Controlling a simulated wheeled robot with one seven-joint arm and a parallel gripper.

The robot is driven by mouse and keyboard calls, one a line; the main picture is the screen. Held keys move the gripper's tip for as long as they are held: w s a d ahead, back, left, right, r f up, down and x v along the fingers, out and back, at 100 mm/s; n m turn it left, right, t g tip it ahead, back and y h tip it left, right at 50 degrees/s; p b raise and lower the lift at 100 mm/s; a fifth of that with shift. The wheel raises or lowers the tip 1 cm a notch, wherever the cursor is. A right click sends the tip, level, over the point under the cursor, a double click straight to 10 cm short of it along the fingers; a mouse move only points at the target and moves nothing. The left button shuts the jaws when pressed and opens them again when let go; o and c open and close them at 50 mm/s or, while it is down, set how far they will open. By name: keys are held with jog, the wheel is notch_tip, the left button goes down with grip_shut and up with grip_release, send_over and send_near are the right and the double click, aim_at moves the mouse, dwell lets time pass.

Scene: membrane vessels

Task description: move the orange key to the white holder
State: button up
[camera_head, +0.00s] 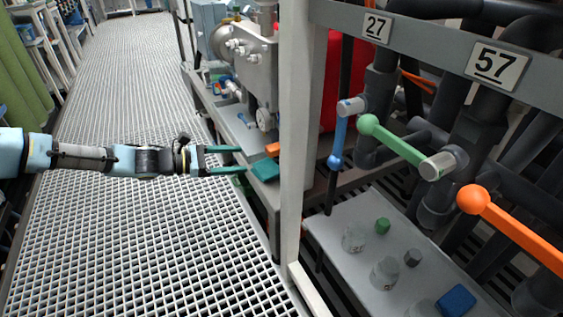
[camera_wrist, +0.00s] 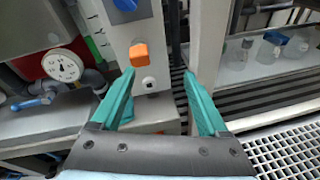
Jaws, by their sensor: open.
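The orange key (camera_wrist: 139,55) sits on the pale upright panel in the wrist view, ahead of my gripper (camera_wrist: 160,74) and nearer its left finger. A small white piece with a dark centre (camera_wrist: 149,82), perhaps the white holder, is on the panel just below it. My gripper also shows in the head view (camera_head: 238,160). Its two green fingers are apart with nothing between them, pointing right toward the equipment. An orange piece (camera_head: 272,149) shows beyond the fingertips there, but I cannot tell if it is the key.
A grey-white post (camera_head: 296,150) stands right of my gripper. Beyond it are valves with green (camera_head: 395,140) and orange (camera_head: 515,230) handles. A shelf holds glassware and a blue block (camera_head: 456,300). A pressure gauge (camera_wrist: 62,66) is at left in the wrist view. The grating walkway (camera_head: 130,240) is clear.

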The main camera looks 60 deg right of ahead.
aim_at(267, 153)
jog(key=d+f+n+h+b, duration=0.2)
jog(key=d+f+n+h, duration=0.1)
jog(key=d+n, duration=0.1)
jog(key=shift+s+d+f, duration=0.15)
jog(key=shift+d, duration=0.45)
jog(key=shift+s, duration=0.1)
jog(key=b+x, duration=0.2)
jog(key=x, duration=0.5)
jog(key=shift+f, duration=0.1)
jog(key=shift+b+x, duration=0.5)
jog(key=shift+x, duration=0.45)
jog(key=shift+c, duration=0.4)
grip_shut()
